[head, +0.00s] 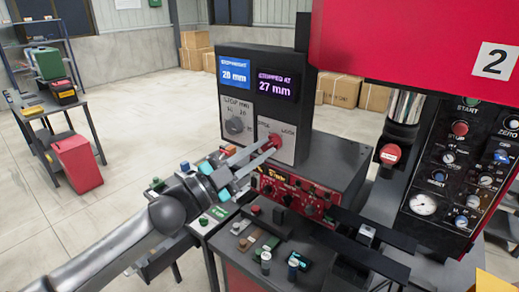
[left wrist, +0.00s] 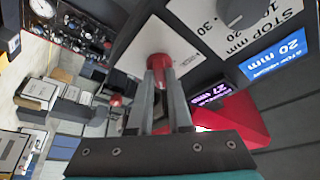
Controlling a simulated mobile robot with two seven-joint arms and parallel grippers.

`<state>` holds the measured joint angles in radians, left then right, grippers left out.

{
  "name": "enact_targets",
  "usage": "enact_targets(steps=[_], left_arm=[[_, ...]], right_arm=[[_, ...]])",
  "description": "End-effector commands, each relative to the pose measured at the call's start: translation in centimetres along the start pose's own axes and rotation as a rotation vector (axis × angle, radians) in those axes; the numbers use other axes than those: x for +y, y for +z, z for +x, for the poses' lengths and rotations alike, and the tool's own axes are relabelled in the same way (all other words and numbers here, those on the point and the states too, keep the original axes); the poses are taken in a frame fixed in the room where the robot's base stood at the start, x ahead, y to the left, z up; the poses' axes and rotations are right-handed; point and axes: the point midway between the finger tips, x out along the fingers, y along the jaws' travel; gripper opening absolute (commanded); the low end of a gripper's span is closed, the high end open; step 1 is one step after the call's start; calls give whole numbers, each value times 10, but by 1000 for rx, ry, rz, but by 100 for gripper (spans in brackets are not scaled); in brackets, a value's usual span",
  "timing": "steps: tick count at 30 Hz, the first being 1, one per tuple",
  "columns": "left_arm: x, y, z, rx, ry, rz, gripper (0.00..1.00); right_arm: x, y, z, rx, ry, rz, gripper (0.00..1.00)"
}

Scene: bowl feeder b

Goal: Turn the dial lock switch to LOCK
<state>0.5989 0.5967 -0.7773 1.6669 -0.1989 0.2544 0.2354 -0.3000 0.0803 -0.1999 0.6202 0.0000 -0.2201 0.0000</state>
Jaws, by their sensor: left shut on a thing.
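The dial lock switch is a red knob (head: 276,138) on a white plate (head: 287,152) on the front of the dark display box. The plate has small lettering left and right above the knob; the right word looks like LOCK. My left gripper (head: 270,145) is shut on the red knob, its long grey fingers reaching in from the lower left. In the left wrist view the fingertips (left wrist: 157,72) meet the red knob (left wrist: 159,60). The fingers cover part of the knob, and I cannot tell which way it points. My right gripper is not in view.
A dark stop dial (head: 235,125) sits on the plate to the left. Above are a blue screen (head: 234,73) and a purple screen reading 27 mm (head: 276,85). A red control panel (head: 297,195) lies below the knob. The red machine (head: 420,45) stands at the right.

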Motion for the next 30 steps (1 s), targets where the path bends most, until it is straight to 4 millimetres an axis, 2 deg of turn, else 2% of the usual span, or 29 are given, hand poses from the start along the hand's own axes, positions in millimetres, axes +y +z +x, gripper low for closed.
enact_targets(steps=[11,12,20,30], left_arm=[[-4,-2,1,5,-3,12,0],[-4,-2,2,5,-3,12,18],[-2,-2,1,4,-1,9,48],[0,-1,0,1,1,6,48]], right_arm=[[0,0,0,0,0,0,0],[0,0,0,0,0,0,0],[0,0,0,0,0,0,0],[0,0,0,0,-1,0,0]])
